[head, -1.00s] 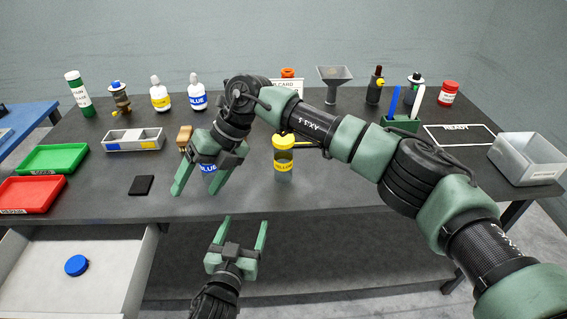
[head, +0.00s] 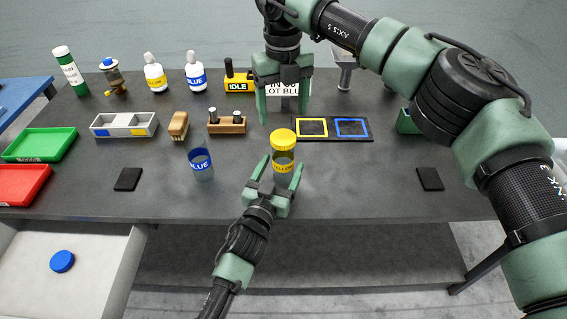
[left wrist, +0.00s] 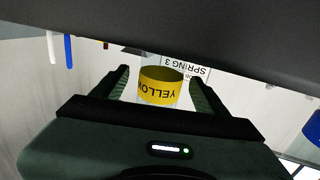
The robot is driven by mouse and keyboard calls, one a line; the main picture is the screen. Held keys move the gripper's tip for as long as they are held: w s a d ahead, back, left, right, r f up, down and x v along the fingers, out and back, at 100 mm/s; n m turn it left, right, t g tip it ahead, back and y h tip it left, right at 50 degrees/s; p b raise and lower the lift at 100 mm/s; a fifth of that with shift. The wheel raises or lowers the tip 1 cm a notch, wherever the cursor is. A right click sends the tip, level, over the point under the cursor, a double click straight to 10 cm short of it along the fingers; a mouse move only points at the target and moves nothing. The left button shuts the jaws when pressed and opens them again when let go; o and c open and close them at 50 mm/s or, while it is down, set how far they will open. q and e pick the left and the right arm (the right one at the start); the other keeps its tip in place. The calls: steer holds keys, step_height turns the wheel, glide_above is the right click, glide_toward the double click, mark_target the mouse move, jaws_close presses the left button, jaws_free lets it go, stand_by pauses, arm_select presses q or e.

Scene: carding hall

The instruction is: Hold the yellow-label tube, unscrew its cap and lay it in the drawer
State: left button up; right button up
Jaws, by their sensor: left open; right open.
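The yellow-label tube (head: 283,167) stands upright on the dark table with its yellow cap (head: 283,137) on. My left gripper (head: 276,168) is open, its fingers on either side of the tube's lower part; the left wrist view shows the yellow label (left wrist: 161,88) between the two fingers. My right gripper (head: 284,100) is open and empty, pointing down above and behind the cap. The open drawer (head: 90,290) at the lower left holds a blue cap (head: 62,261).
An uncapped blue-label tube (head: 201,165) stands to the left of the yellow one. A brush (head: 179,125), a wooden block with pegs (head: 227,125) and a two-square mat (head: 331,140) lie behind. Black pads (head: 128,179) sit near the front edge.

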mark_target(283, 137)
arm_select(q)
steer(key=shift+x, duration=1.2)
arm_select(e)
steer(key=shift+w+d+f, duration=0.15)
steer(key=shift+w+f, duration=0.05)
steer(key=shift+w, duration=0.15)
arm_select(q)
steer(key=shift+w+f, duration=0.1)
steer(key=shift+a, duration=0.1)
arm_select(e)
steer(key=shift+s+r, duration=0.15)
steer(key=shift+s, duration=0.1)
arm_select(q)
steer(key=c, duration=0.9)
arm_select(e)
steer(key=shift+w, duration=0.15)
arm_select(q)
jaws_close()
arm_select(e)
steer(key=m, duration=0.5)
steer(key=shift+a+m, duration=0.2)
steer(key=shift+m, duration=0.2)
steer(key=m, duration=1)
steer(key=shift+m, duration=0.3)
steer(key=m, duration=0.5)
steer(key=shift+m, duration=0.4)
steer(key=shift+f, duration=4.05)
